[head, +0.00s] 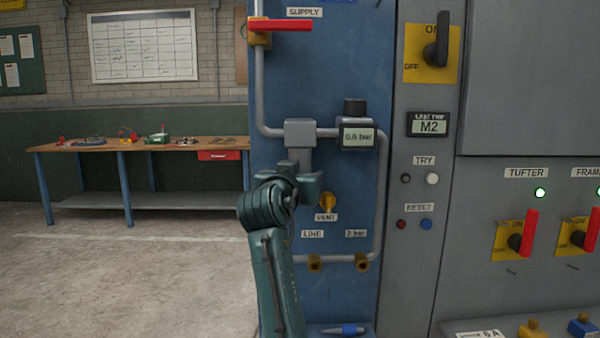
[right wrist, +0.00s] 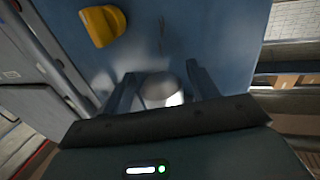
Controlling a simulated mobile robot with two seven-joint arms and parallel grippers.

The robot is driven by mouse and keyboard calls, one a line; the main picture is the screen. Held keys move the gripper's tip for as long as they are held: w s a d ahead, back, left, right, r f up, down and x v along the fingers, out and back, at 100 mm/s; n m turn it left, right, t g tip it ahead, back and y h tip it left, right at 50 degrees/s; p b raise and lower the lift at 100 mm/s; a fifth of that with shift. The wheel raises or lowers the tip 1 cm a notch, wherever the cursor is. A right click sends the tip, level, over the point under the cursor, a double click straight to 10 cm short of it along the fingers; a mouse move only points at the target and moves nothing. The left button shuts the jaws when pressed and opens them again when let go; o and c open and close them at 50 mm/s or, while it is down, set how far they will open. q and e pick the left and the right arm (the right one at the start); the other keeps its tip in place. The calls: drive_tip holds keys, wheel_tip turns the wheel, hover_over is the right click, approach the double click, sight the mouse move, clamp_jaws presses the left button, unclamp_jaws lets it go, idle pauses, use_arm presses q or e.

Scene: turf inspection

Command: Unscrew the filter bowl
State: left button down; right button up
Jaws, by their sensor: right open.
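The filter's grey head block (head: 300,132) sits in the pipe line on the blue panel. Below it, my right arm hides most of the filter in the head view. In the right wrist view a rounded, pale grey piece, apparently the filter bowl (right wrist: 160,92), lies between the fingers of my right gripper (right wrist: 163,84). The gripper is open around it, one finger on each side; I cannot tell whether either touches it. The yellow vent knob (head: 327,203) is just right of my wrist and also shows in the right wrist view (right wrist: 103,25). My left gripper is out of view.
The red supply handle (head: 282,25) lies horizontal at the top. The pressure display (head: 358,136) appears to read 0.0 bar. A grey control cabinet (head: 420,270) stands to the right. A blue-banded tool (head: 343,330) lies below. A workbench (head: 125,145) stands at the back left.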

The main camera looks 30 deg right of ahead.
drive_tip(key=shift+r+n+t+y+p, duration=0.15)
drive_tip(key=shift+n+t+y+p, duration=0.9)
drive_tip(key=shift+n+t+y, duration=0.35)
